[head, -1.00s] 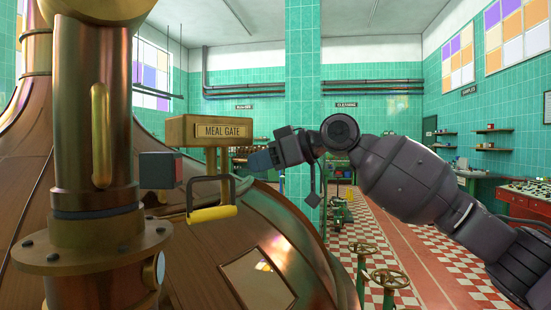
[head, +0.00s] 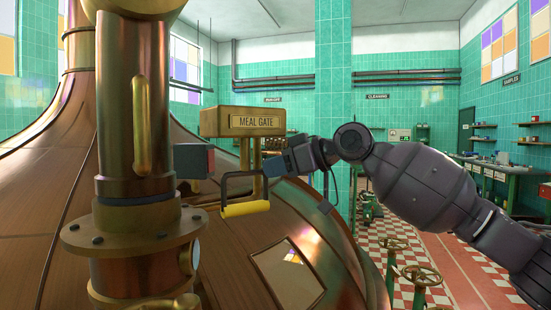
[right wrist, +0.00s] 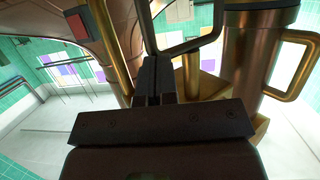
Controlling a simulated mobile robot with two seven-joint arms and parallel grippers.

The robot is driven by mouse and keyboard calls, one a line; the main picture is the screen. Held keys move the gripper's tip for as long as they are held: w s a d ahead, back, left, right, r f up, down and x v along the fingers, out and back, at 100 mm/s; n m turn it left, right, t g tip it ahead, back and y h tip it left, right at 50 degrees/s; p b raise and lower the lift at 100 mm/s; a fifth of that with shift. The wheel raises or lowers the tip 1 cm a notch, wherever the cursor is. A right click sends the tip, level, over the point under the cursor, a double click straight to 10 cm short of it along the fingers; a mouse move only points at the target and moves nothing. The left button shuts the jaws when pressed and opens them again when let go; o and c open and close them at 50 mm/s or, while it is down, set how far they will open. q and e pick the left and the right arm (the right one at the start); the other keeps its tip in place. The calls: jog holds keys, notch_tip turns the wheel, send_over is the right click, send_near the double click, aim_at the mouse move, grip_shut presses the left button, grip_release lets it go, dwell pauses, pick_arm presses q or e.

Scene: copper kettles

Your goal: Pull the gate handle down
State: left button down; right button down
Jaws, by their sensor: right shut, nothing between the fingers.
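The gate handle has a yellow grip (head: 245,208) on a dark bent frame and hangs in front of the brass post under the box marked MEAL GATE (head: 243,121). My right gripper (head: 272,166) comes in from the right, shut and empty, with its tip at the upper right of the handle frame. In the right wrist view, the shut fingers (right wrist: 153,80) point up beside the dark handle frame (right wrist: 188,49). I cannot tell whether they touch it. The yellow grip is not visible there. My left gripper is not in view.
A dark block with a red face (head: 190,162) sits left of the handle. A thick copper pipe (head: 133,110) with a flange stands at the left. The large copper kettle (head: 235,255) slopes below the handle. Valve wheels (head: 422,275) stand at the lower right.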

aim_at(266, 198)
notch_tip(266, 198, down, 5)
jog(key=shift+r, duration=0.1)
jog(key=shift+f, duration=0.4)
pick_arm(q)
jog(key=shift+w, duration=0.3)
pick_arm(e)
jog(key=shift+f, duration=0.1)
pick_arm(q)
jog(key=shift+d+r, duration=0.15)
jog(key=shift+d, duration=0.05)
